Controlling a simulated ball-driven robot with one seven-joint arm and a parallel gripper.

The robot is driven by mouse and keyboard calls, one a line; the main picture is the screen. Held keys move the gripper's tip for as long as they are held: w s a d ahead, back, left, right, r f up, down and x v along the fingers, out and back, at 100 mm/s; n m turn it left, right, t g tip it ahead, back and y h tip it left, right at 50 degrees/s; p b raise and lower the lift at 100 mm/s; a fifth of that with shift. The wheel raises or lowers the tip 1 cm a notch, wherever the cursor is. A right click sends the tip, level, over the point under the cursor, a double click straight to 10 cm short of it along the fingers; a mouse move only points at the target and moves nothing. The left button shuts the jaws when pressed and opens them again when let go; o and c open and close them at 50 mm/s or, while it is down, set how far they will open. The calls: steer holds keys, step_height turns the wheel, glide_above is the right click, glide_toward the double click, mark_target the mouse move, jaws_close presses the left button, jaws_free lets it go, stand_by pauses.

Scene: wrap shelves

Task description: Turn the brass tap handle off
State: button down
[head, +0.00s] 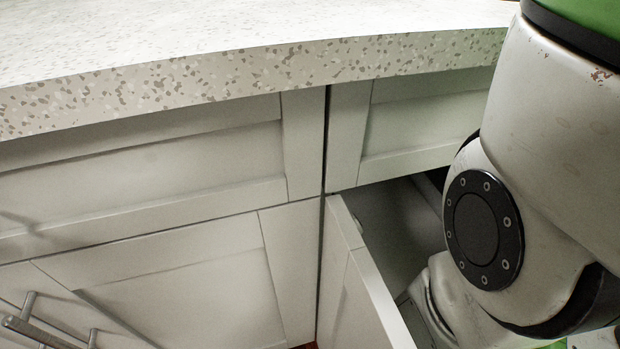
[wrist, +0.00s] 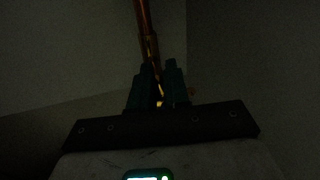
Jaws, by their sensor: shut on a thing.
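In the dark wrist view, my gripper (wrist: 159,82) is shut on a small brass piece, which I take to be the brass tap handle (wrist: 160,92). Only thin glints of it show between the two fingers; the rest is hidden. Just beyond the fingertips, a copper-coloured pipe (wrist: 144,18) runs up, with a brighter brass part (wrist: 151,48) at its lower end. The light is too poor to tell how far the handle is turned. In the head view my arm reaches down into the open cabinet, and my gripper and the tap are hidden.
A speckled white countertop (head: 250,65) overhangs white cabinets. One cabinet door (head: 362,285) stands open just left of my arm. A bar handle (head: 40,332) sticks out at the lower left. Inside the cabinet, plain walls (wrist: 245,55) surround the pipe.

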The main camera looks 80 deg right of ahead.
steer(key=shift+w+r, duration=0.1)
steer(key=shift+r, duration=0.25)
steer(key=c, duration=1.1)
jaws_free()
steer(key=shift+f, duration=0.1)
steer(key=p+v, duration=0.4)
steer(key=v, duration=0.6)
steer(key=shift+s+a+p, duration=0.25)
steer(key=shift+a+p, duration=0.05)
steer(key=shift+c, duration=0.5)
